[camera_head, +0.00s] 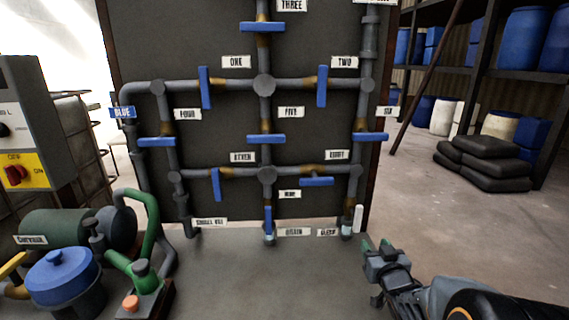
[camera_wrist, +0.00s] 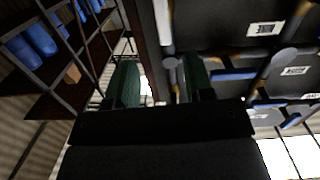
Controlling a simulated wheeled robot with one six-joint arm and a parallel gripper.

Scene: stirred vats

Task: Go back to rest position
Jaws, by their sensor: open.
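My gripper (camera_head: 378,250) is at the lower right of the head view, in front of the right lower edge of the dark pipe board (camera_head: 215,125). Its green-tipped fingers are apart and nothing is between them. In the wrist view the two green fingers of my gripper (camera_wrist: 160,85) stand wide apart, with the board's edge behind the gap. My arm reaches in from the lower right corner of the head view. The gripper looks apart from the pipes and the blue valve handles.
Grey pipes with several blue handles (camera_head: 265,139) cover the board. A pump (camera_head: 75,228), a blue-lidded pot (camera_head: 62,275) and a control box (camera_head: 25,130) stand at left. Black sacks (camera_head: 485,160) and shelves with blue barrels (camera_head: 525,38) are at right. Floor (camera_head: 440,205) behind my arm is clear.

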